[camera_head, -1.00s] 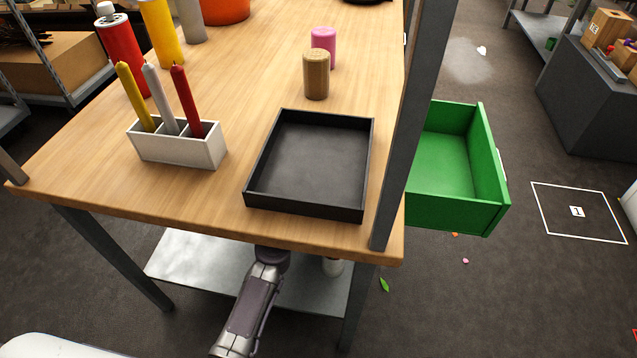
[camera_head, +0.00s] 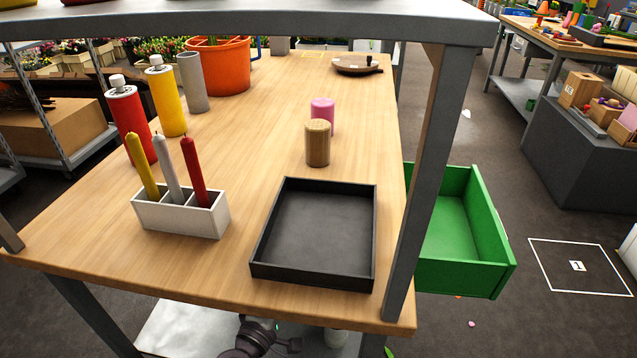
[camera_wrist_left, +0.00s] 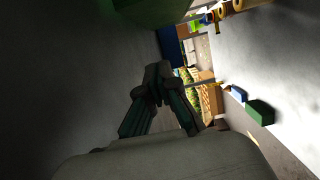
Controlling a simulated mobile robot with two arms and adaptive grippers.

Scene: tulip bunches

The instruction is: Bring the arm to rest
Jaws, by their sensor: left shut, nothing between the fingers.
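My left gripper (camera_wrist_left: 157,80) shows in the left wrist view with its fingers together and nothing between them. It is in a dim space beside grey surfaces, apart from the objects on the tabletop. In the head view, part of my arm (camera_head: 252,340) shows at the bottom, below the front edge of the wooden table (camera_head: 230,150); no fingers can be made out there. My right gripper is in neither view.
The table carries a black tray (camera_head: 285,273), a white holder (camera_head: 182,218) with three candles, pink (camera_head: 322,112) and brown (camera_head: 317,145) cylinders, and spray cans. A green drawer (camera_head: 485,235) stands open at right. A grey lower shelf (camera_head: 180,328) lies underneath.

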